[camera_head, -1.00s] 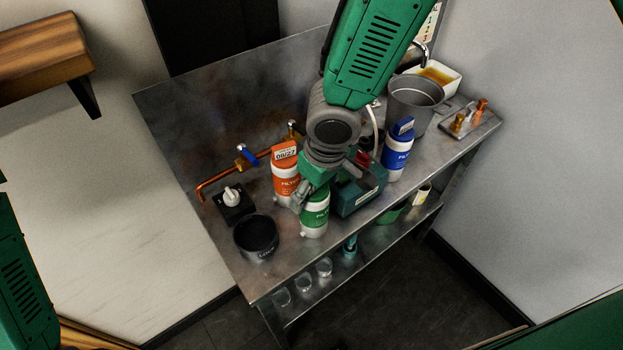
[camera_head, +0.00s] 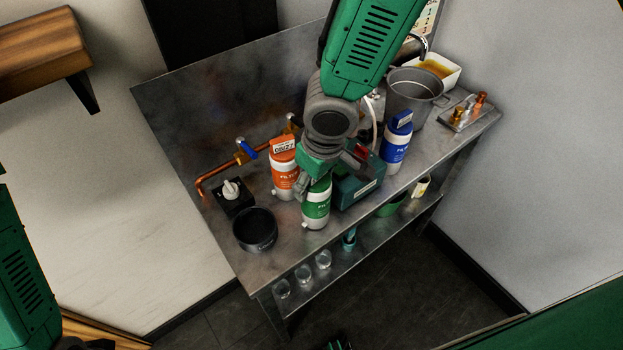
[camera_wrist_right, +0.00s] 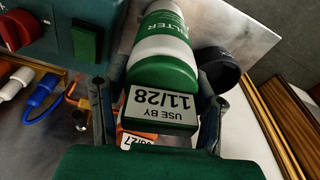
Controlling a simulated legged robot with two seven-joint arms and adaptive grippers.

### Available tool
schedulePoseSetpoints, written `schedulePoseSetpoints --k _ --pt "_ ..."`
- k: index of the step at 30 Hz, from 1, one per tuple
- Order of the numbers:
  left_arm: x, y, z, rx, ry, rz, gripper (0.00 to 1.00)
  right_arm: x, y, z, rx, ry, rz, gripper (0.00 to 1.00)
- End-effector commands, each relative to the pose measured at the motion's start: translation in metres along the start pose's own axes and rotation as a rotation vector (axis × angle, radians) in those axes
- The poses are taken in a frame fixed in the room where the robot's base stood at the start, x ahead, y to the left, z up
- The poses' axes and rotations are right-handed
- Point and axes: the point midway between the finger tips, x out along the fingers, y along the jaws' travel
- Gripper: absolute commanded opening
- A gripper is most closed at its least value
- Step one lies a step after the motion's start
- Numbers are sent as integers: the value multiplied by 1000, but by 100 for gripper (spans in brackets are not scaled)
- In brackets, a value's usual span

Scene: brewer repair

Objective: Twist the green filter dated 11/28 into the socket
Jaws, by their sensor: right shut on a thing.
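The green-and-white filter (camera_head: 316,205) is upright at the table's front edge. My right gripper (camera_head: 316,174) is shut on its top from above and hides that top in the head view. In the right wrist view its green tag (camera_wrist_right: 158,108) reads USE BY 11/28 and sits between my two fingers. Whether the filter's base touches the tabletop is unclear. An orange filter (camera_head: 285,180) dated 08/27 stands just behind and left of it. I cannot make out a socket for certain. My left arm (camera_head: 22,275) enters at the left; its gripper is not clearly seen.
A teal box (camera_head: 358,187) is close right of the green filter, with a blue filter (camera_head: 396,150) beyond. A black round container (camera_head: 255,230) and a knob box (camera_head: 233,198) are left. Copper piping (camera_head: 218,176) runs behind. A grey pot (camera_head: 414,98) stands at the right.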

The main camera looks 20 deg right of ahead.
Motion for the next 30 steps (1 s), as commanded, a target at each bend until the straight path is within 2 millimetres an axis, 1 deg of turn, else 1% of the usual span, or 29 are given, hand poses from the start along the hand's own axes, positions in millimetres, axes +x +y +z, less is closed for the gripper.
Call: schedulePoseSetpoints --k 1,11,24,30 --pt "-5 0 0 0 0 0 73 -5 -1 -2 -1 1 1 23" --pt "-20 0 -1 0 0 0 73 -22 -2 -5 -1 1 1 23" --pt "-32 0 -2 0 0 0 73 -42 0 -7 0 3 -1 23" --pt "-32 0 -2 0 0 0 73 -44 -1 -8 -1 2 1 23"
